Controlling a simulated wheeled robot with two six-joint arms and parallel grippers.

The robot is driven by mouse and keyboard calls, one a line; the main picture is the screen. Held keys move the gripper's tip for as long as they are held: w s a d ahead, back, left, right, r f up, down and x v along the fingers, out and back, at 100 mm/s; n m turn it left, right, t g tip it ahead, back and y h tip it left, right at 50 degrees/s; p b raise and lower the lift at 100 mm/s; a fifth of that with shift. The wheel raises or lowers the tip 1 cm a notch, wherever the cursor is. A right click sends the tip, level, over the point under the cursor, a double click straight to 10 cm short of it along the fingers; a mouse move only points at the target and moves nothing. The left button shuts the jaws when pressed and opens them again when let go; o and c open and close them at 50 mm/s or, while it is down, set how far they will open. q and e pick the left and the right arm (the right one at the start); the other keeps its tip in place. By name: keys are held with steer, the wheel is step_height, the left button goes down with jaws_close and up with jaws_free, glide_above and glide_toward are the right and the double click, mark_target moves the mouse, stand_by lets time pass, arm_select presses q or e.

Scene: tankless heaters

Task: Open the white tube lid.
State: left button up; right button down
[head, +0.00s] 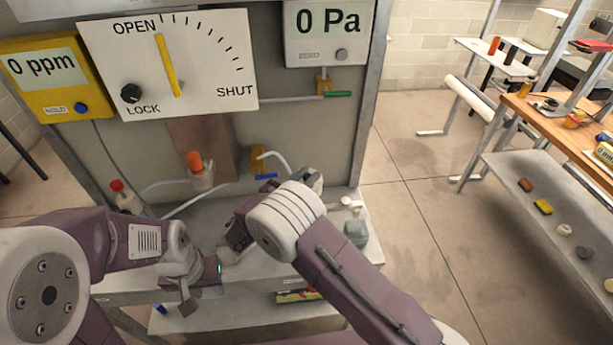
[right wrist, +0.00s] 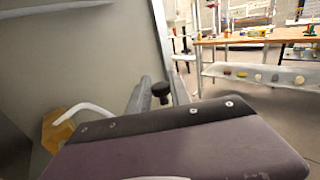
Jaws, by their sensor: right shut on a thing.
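My right gripper (head: 312,181) is mostly hidden behind its own pale wrist in the head view. In the right wrist view its two grey fingers (right wrist: 158,94) are shut on a small black knob-like piece (right wrist: 161,91). What that piece belongs to is hidden. My left gripper (head: 203,284) is low over the front of the grey bench, and its finger gap is unclear. Small white pieces (head: 346,202) stand on the bench, right of my right gripper; I cannot tell whether one is the white tube lid. No white tube shows clearly at my right fingers.
An orange-topped bottle (head: 196,170) and a red-capped bottle (head: 122,196) stand by the panel. White pipes and a brass valve (head: 258,160) project behind my right wrist. A translucent block (head: 356,234) is at the bench's right end. The floor to the right is clear.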

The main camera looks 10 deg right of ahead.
steer(key=w+r+n+g+y+p, duration=0.1)
steer(key=p, duration=0.3)
steer(key=w+r+n+g+y+p, duration=0.1)
steer(key=r+n+g+p, duration=0.1)
steer(key=p, duration=0.3)
steer(key=shift+w+d, duration=0.1)
steer(key=shift+w, duration=0.1)
steer(key=shift+w+n+g+y+p, duration=0.3)
steer(key=shift+w+n+g+p, duration=0.3)
steer(key=shift+p, duration=0.45)
steer(key=shift+s, duration=0.1)
